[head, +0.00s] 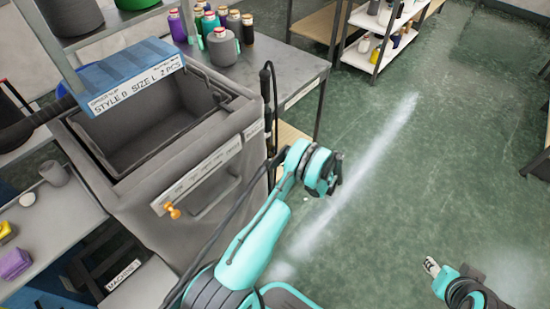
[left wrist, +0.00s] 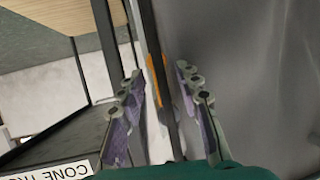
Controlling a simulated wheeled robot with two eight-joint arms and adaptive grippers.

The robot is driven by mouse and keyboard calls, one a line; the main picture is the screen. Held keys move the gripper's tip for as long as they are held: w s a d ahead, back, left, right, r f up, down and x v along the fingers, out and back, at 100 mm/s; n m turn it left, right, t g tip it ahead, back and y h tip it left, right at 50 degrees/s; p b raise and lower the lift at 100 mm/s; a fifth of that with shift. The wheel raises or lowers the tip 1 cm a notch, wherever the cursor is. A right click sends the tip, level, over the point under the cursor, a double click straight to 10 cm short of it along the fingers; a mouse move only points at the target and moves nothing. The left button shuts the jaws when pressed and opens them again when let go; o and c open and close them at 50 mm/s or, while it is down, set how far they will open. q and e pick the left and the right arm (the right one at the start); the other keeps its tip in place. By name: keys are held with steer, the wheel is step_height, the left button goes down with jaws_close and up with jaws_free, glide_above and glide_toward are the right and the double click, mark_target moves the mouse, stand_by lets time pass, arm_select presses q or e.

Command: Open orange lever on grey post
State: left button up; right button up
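An orange strip (left wrist: 156,72), which looks like the lever, lies along a narrow grey upright post (left wrist: 151,30) in the left wrist view. My left gripper (left wrist: 159,74) is open, with one finger on each side of the strip and post. I cannot tell whether either finger touches them. In the head view my left gripper (head: 334,172) is at the end of the teal arm, right of the grey machine, and I cannot make out the lever there. My right gripper (head: 432,266) is at the lower right over the floor, too small to read.
The grey machine (head: 150,205) has a small orange knob (head: 173,211) and a handle on its front. A table (head: 285,75) with thread cones stands behind. A large grey panel (left wrist: 270,70) is close beside the left fingers. Green floor (head: 400,170) is open to the right.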

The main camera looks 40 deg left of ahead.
arm_select(q)
steer(key=v, duration=0.6)
steer(key=shift+d, duration=0.2)
